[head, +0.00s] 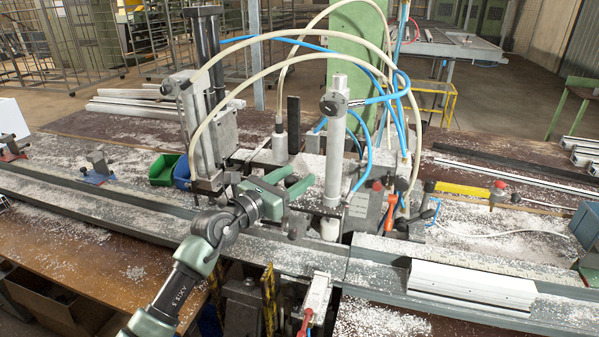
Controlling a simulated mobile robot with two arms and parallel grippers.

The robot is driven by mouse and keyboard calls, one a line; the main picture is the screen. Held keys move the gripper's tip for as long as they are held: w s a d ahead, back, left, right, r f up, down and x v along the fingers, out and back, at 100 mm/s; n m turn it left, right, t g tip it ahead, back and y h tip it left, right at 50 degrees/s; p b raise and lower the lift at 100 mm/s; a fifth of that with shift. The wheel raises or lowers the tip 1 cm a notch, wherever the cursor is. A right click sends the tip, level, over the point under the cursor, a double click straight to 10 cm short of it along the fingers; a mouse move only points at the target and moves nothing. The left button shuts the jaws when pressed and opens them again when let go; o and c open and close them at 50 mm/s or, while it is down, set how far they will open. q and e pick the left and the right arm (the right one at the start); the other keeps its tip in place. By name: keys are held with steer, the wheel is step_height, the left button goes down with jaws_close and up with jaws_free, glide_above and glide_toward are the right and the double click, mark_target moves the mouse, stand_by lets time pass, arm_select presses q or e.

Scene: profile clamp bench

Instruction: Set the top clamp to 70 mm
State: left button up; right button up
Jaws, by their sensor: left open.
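The clamp bench carries two upright clamp units. One is a grey vertical cylinder (336,150) with a dark round knob (333,103) near its top; the other is a dark twin-column unit (205,60) to its left. I cannot tell for sure which is the top clamp, and no millimetre scale is readable. My left gripper (297,204) is open, just left of the grey cylinder's lower part and in front of the machine. Nothing shows between its fingers, and I cannot tell whether it touches anything. It hides part of the bench behind it. My right gripper is not in view.
Blue and cream hoses (402,110) arch over the clamps. A white profile (472,288) lies on the front rail at right. Green and blue bins (163,168) sit left. White chips cover much of the bench.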

arm_select(q)
steer(key=shift+x, duration=0.85)
jaws_close()
stand_by(0.9)
